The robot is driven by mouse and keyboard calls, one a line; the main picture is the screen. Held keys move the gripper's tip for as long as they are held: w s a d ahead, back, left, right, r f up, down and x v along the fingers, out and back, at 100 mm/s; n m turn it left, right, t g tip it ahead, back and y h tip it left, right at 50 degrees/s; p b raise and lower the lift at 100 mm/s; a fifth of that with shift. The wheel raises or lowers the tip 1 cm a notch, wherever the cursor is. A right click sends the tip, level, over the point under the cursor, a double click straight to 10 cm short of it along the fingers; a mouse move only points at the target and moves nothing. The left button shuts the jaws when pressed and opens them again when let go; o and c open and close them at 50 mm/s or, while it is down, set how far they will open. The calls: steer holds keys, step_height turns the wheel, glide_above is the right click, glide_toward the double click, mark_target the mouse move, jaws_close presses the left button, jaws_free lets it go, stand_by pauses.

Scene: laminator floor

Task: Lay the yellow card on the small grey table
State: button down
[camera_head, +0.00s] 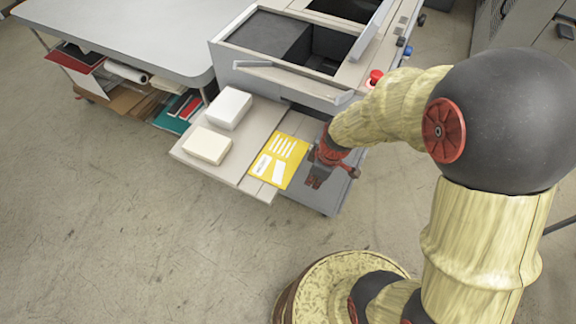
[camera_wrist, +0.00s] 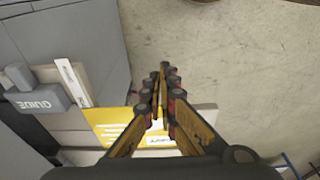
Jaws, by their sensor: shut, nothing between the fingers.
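The yellow card (camera_head: 280,158), with white printed patches, lies flat on the pale low shelf (camera_head: 243,165) at the front of the machine. In the wrist view the card (camera_wrist: 106,123) is partly hidden behind my fingers. My gripper (camera_head: 314,183) is just right of the card in the head view, pointing down over a darker grey surface (camera_head: 325,197). I cannot tell for sure whether that surface is the small grey table. In the wrist view my gripper (camera_wrist: 167,76) has its fingertips together, with nothing held between them.
Two pale blocks, one white (camera_head: 228,108) and one cream (camera_head: 207,145), stand on the shelf left of the card. The grey machine (camera_head: 270,80) with a red knob (camera_head: 375,76) rises behind. A large grey table (camera_head: 130,40) is at upper left. Open floor lies in front.

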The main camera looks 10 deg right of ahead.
mark_target(288, 177)
steer(key=w+a, duration=0.2)
steer(key=a, duration=0.1)
steer(key=w+a, duration=0.2)
steer(key=a, duration=0.1)
steer(key=w+a+f+p, duration=0.1)
steer(key=w+a, duration=0.2)
steer(key=shift+w+a, duration=0.1)
steer(key=shift+a, duration=0.1)
steer(key=shift+w+f+b, duration=0.1)
steer(key=shift+f+b, duration=0.1)
steer(key=shift+b, duration=0.2)
steer(key=shift+f, duration=0.15)
steer(key=shift+s, duration=0.2)
steer(key=shift+s+d+f, duration=0.1)
steer(key=shift+d, duration=0.05)
steer(key=shift+s+d+b, duration=0.6)
steer(key=shift+s+d, duration=0.4)
steer(key=shift+d, duration=0.15)
